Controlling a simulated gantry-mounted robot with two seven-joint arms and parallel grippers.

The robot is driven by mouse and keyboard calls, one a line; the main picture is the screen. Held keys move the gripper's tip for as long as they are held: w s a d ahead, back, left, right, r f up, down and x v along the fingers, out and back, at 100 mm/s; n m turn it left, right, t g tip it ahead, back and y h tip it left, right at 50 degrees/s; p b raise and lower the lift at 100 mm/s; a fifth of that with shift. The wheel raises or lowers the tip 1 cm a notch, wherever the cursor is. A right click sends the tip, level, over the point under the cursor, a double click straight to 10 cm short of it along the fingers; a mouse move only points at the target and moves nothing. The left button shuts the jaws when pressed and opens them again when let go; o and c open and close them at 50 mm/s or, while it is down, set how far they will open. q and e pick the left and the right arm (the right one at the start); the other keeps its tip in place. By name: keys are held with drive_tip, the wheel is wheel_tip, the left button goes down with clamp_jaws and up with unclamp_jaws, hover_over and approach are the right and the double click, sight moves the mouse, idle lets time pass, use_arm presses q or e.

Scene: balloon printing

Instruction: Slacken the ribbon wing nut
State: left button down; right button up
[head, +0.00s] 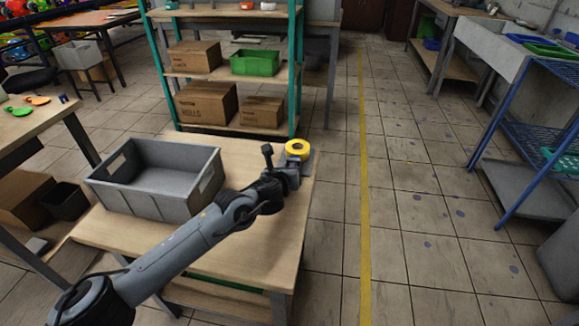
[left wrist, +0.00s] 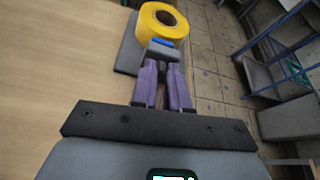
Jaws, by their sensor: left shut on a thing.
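A yellow ribbon roll (head: 297,147) sits on a grey holder (head: 305,162) at the far right corner of the wooden table. The roll also shows in the left wrist view (left wrist: 174,32), beyond my fingers. My left gripper (head: 290,166) is at the near side of the holder. In the left wrist view my two purple fingers (left wrist: 162,66) point at the roll and are shut on a small part at the holder's front, apparently the wing nut, mostly hidden by the fingertips. A blue piece (left wrist: 162,42) shows just beyond the tips. My right gripper is not in view.
A grey open crate (head: 158,178) stands on the table (head: 270,235) to the left of my arm. A shelf with cardboard boxes (head: 207,102) and a green bin (head: 255,62) stands behind the table. The table's front right is clear.

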use_arm(q)
drive_tip(key=shift+f, duration=0.1)
idle(0.3)
drive_tip(key=c, duration=1.3)
unclamp_jaws()
drive_tip(key=shift+s+a+r+p, duration=0.15)
drive_tip(key=shift+s+r+p, duration=0.35)
drive_tip(key=shift+s, duration=0.1)
drive_tip(key=p+v, duration=0.3)
drive_tip(key=v, duration=0.4)
drive_tip(key=shift+s+a, duration=0.1)
drive_tip(key=shift+s, duration=0.05)
drive_tip(key=shift+p+v, duration=0.45)
drive_tip(key=shift+v, duration=0.5)
drive_tip(key=shift+o, duration=0.7)
drive_tip(key=shift+m, duration=0.3)
